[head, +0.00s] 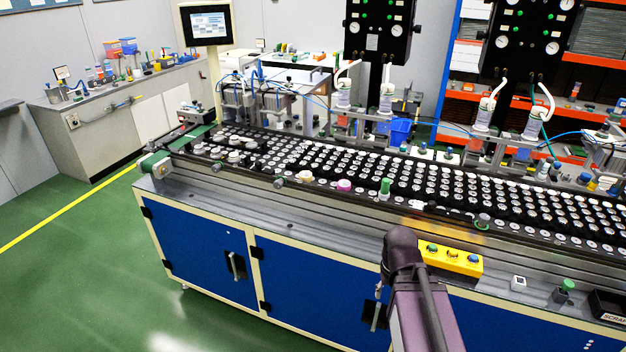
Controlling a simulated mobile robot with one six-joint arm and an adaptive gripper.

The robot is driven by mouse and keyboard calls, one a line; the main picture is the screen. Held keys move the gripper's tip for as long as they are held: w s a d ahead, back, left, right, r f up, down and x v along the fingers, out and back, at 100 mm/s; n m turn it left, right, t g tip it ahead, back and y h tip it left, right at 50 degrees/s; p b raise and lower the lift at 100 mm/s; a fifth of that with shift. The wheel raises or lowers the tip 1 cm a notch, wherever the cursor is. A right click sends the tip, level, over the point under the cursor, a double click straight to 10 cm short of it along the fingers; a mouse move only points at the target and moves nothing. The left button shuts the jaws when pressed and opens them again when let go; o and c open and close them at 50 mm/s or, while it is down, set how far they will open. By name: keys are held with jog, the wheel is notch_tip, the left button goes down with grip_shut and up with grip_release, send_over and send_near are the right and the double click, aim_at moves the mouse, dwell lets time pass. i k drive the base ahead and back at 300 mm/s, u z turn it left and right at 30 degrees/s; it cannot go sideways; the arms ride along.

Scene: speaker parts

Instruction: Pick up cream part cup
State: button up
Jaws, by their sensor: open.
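My dark arm rises from the bottom of the head view and bends in front of the bench, to the right of and nearer than the cream cup. I cannot make out the fingers of my gripper; they are not in view.
The long bench (200,204) with blue doors carries rows of small round parts on black trays. A yellow button box (450,257) sits on its front, beside my arm. A scrap bin (608,306) is at the right. Green floor (90,270) is clear at left.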

aim_at(306, 176)
jog(key=u, duration=0.05)
jog(key=i, duration=1)
jog(key=z, duration=0.05)
